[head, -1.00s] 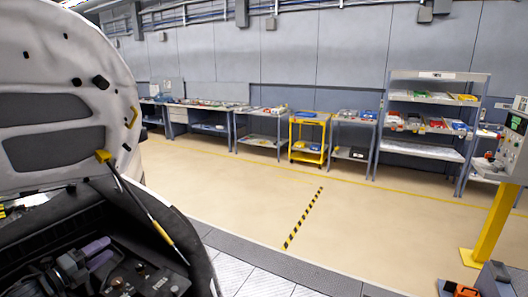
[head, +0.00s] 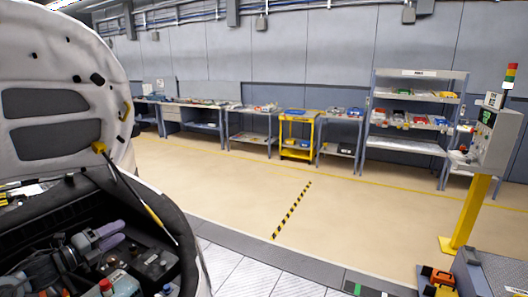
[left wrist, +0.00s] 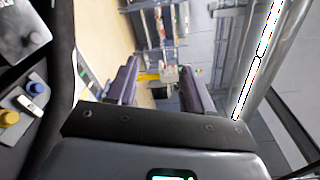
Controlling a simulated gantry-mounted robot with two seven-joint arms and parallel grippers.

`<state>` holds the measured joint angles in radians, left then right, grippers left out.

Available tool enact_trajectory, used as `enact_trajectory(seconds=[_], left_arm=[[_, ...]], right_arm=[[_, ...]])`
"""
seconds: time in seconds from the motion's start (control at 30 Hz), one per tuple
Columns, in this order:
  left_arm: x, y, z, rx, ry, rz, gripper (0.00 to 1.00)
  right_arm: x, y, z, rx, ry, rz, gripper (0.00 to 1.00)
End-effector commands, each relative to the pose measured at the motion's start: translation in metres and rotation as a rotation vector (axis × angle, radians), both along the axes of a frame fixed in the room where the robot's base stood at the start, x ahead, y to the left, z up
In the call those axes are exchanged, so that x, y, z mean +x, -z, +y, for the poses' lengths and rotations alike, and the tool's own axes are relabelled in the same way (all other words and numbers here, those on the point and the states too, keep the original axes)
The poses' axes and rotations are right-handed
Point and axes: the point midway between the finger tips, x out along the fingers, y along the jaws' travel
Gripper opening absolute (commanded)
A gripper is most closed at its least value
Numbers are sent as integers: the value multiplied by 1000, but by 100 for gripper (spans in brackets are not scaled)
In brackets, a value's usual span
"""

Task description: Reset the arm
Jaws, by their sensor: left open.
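My left gripper (head: 119,236) has purple fingers and is at the lower left of the head view, over the engine bay of a car with its hood (head: 55,110) raised. In the left wrist view the two fingers (left wrist: 158,78) stand apart with nothing between them. Below the gripper in the head view are a red cap (head: 105,285) and a black battery-like box (head: 155,262). The left wrist view shows a yellow cap (left wrist: 9,118) and a blue cap (left wrist: 36,79) at the left. My right gripper is not in view.
A hood strut (head: 140,195) rises close to the gripper's right. A control box (head: 495,138) on a yellow post (head: 468,212) stands at the right. Shelves (head: 415,145) and a yellow cart (head: 297,135) line the back wall. The floor between is clear.

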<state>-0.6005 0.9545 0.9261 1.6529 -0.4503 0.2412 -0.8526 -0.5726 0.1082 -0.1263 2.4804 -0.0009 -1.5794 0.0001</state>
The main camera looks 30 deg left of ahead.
Motion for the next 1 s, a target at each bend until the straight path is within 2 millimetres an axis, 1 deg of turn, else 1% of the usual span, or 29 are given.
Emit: enact_trajectory(seconds=[0.03, 0.17, 0.27, 0.37, 0.47, 0.5, 0.57, 0.6, 0.67, 0.7, 0.83, 1.0], left_arm=[[5, 14, -9, -22, -15, 31, 51], [19, 43, -33, -76, -70, 109, 51], [26, 70, -56, -128, -123, 174, 51], [30, 101, -86, -191, -192, 247, 51], [25, 138, -128, -273, -285, 331, 51], [19, 153, -147, -313, -331, 365, 51], [5, 174, -176, -372, -407, 417, 51], [-6, 186, -193, -408, -458, 448, 51], [-24, 201, -216, -458, -530, 489, 51], [-36, 208, -230, -487, -574, 513, 51], [-75, 226, -266, -561, -703, 579, 51], [-125, 237, -302, -629, -850, 652, 51]], right_arm=[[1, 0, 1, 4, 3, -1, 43], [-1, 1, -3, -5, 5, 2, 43], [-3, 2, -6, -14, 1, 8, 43], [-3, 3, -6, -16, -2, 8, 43], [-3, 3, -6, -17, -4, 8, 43], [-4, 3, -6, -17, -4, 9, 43], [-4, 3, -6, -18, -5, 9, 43], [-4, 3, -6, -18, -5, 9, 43], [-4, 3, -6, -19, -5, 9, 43], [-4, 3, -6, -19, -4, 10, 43], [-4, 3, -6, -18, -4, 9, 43], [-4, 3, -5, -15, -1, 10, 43]])
